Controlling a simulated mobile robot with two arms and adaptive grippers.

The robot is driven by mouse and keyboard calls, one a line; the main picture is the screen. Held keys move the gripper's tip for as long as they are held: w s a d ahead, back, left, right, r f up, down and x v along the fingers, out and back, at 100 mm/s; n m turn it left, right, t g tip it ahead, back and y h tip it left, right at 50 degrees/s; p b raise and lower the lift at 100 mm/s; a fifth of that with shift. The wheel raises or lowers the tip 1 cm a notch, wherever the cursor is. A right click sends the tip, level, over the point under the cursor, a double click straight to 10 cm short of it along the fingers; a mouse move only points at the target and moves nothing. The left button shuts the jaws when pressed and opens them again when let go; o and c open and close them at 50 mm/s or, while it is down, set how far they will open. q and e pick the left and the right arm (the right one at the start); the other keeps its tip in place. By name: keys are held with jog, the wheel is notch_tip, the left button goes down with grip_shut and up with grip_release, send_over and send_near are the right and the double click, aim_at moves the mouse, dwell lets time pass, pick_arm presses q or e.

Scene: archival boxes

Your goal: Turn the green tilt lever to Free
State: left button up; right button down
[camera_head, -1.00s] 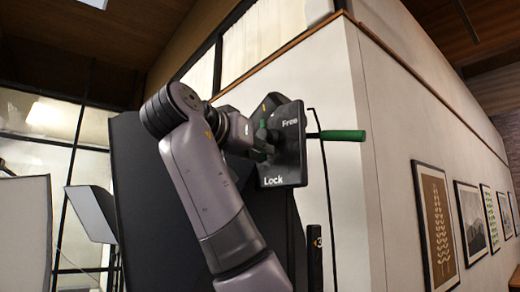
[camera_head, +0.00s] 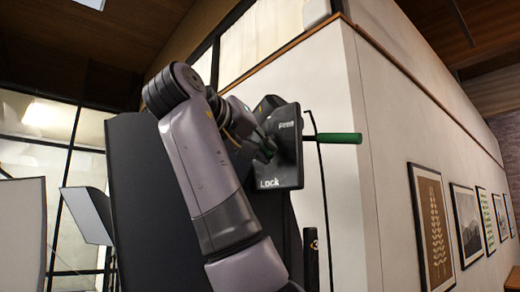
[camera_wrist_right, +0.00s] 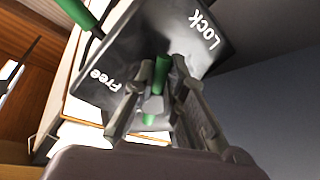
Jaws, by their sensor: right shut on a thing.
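The black lever plate (camera_head: 288,160) carries the white word "Free" near its top and "Lock" near its bottom. The green tilt lever (camera_wrist_right: 161,76) is in front of the plate, between the fingers of my right gripper (camera_wrist_right: 160,100). Both words show in the right wrist view. In the head view, the right gripper (camera_head: 262,146) reaches the plate from the upper left and is shut on the lever. The fingers hide much of the lever, so its exact angle is hard to tell. My left gripper is not in view.
A green-gripped handle (camera_head: 338,138) sticks out to the right behind the plate. A large dark panel (camera_head: 140,190) stands behind my arm. A pale wall (camera_head: 385,130) with framed pictures (camera_head: 430,225) runs along the right.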

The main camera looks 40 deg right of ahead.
jog(key=n, duration=0.2)
jog(key=r+n+g+p, duration=0.1)
jog(key=s+n, duration=0.1)
jog(key=n, duration=0.1)
jog(key=shift+d+r+n+g, duration=0.1)
jog(key=shift+r+n+g, duration=0.2)
jog(key=n, duration=0.2)
jog(key=r+n+g, duration=0.1)
jog(key=n, duration=0.1)
jog(key=shift+s+p, duration=0.15)
jog(key=shift+p, duration=0.2)
jog(key=shift+r+n, duration=0.1)
jog(key=shift+n, duration=0.2)
jog(key=c, duration=1.6)
grip_release()
jog(key=shift+c, duration=0.2)
